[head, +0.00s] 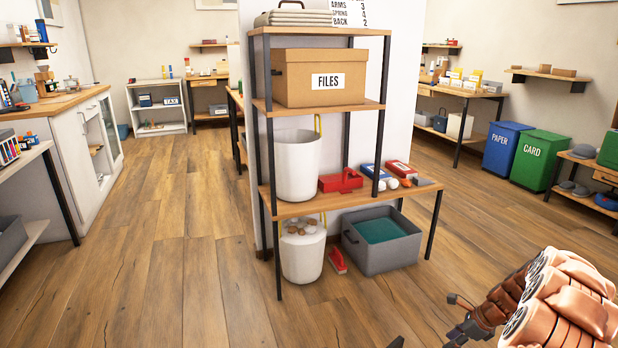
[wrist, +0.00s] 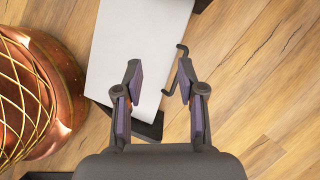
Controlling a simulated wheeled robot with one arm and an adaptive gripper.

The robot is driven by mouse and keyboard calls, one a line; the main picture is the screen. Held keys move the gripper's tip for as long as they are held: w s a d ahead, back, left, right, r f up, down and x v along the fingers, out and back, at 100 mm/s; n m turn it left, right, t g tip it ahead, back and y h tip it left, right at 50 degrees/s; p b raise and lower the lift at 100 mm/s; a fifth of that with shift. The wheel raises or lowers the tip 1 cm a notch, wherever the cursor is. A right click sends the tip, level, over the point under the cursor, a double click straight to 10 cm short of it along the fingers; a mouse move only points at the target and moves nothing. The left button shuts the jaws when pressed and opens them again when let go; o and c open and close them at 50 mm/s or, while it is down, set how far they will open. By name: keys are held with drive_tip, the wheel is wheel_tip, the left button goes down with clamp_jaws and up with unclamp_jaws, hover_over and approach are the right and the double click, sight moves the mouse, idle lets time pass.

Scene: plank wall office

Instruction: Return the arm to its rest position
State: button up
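My arm (head: 565,305), with copper-coloured padded links, shows at the lower right of the head view, bent over the floor to the right of the shelf. Its dark end (head: 470,328) reaches the bottom of that view, and the fingers cannot be made out there. In the wrist view my gripper (wrist: 160,80) has its two fingers spread apart with purple pads facing each other. Nothing is between the fingers. Below them are a white flat surface with a dark edge and the plank floor (wrist: 260,70).
A shelf unit (head: 290,205) with a FILES box (head: 325,78) and white buckets stands ahead. A grey crate (head: 382,250) sits beneath it. Blue PAPER (head: 503,150) and green CARD (head: 538,160) bins stand at right. The floor to the left (head: 165,230) is clear.

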drive_tip(key=s+a+r+n+g+p, duration=0.1)
drive_tip(key=s+a+r+n+p, duration=0.25)
drive_tip(key=a+r, duration=0.6)
drive_tip(key=s+a+r+n+g+p, duration=0.15)
drive_tip(key=a+r+n+p, duration=0.4)
drive_tip(key=r, duration=0.75)
drive_tip(key=s+a+r+n+p, duration=0.4)
drive_tip(key=a+r, duration=0.4)
drive_tip(key=r, duration=0.3)
drive_tip(key=s+a+r+n+g+h+p, duration=0.1)
drive_tip(key=s+a+r+n+p, duration=0.25)
drive_tip(key=s+r, duration=0.35)
drive_tip(key=s+a+r+n+g+h+p, duration=0.1)
drive_tip(key=s+a+r+n+p, duration=0.3)
drive_tip(key=s+r, duration=0.3)
drive_tip(key=s+d+r+n+h+p, duration=0.1)
drive_tip(key=s+r+n+p, duration=0.1)
drive_tip(key=s+r+p, duration=0.2)
drive_tip(key=s+d+r+n+h+p, duration=0.1)
drive_tip(key=s+r+n+p, duration=0.2)
drive_tip(key=s, duration=0.7)
drive_tip(key=shift+s+r+p, duration=0.4)
drive_tip(key=shift+r+p, duration=0.5)
drive_tip(key=shift+r, duration=0.05)
drive_tip(key=shift+d, duration=0.1)
